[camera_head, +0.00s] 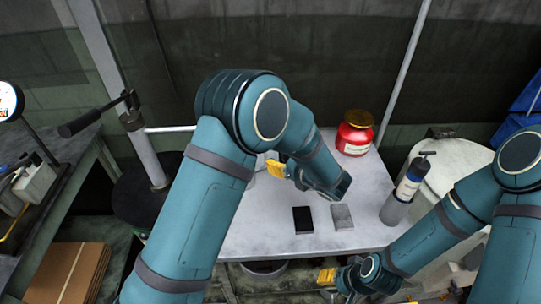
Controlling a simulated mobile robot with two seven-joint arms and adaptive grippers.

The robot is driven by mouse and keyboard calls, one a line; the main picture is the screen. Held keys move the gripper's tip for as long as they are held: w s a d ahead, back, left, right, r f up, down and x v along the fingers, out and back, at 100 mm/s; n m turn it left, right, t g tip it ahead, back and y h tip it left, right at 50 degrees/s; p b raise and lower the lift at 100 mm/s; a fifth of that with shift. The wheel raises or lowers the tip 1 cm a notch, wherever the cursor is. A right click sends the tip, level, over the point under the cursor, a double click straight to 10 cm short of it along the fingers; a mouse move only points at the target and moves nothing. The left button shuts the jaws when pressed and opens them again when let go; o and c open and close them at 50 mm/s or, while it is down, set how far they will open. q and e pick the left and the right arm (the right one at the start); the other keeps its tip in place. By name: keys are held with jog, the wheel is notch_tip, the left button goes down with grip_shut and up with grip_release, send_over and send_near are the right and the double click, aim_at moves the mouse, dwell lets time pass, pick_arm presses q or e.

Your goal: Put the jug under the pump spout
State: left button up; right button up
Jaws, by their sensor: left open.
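A hand pump (133,122) with a black lever handle stands on a dark drum at the left. A pale horizontal pipe, which looks like its spout (170,129), runs right from its post and passes behind my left arm. I cannot make out the jug for certain; a small pale, glassy edge shows beside the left fingertips, mostly hidden by my arm. My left gripper (276,168) is open over the left part of the white table, its yellow fingertips pointing left. My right gripper (328,276) is low at the table's front edge; its jaw opening is unclear.
A white drum (450,160) stands right. A cardboard box (68,273) is lower left.

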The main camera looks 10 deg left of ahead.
pick_arm(q)
jog(key=v, duration=0.5)
jog(key=shift+s+d+r+p, duration=0.1)
jog(key=shift+d+p, duration=0.05)
jog(key=shift+p, duration=0.15)
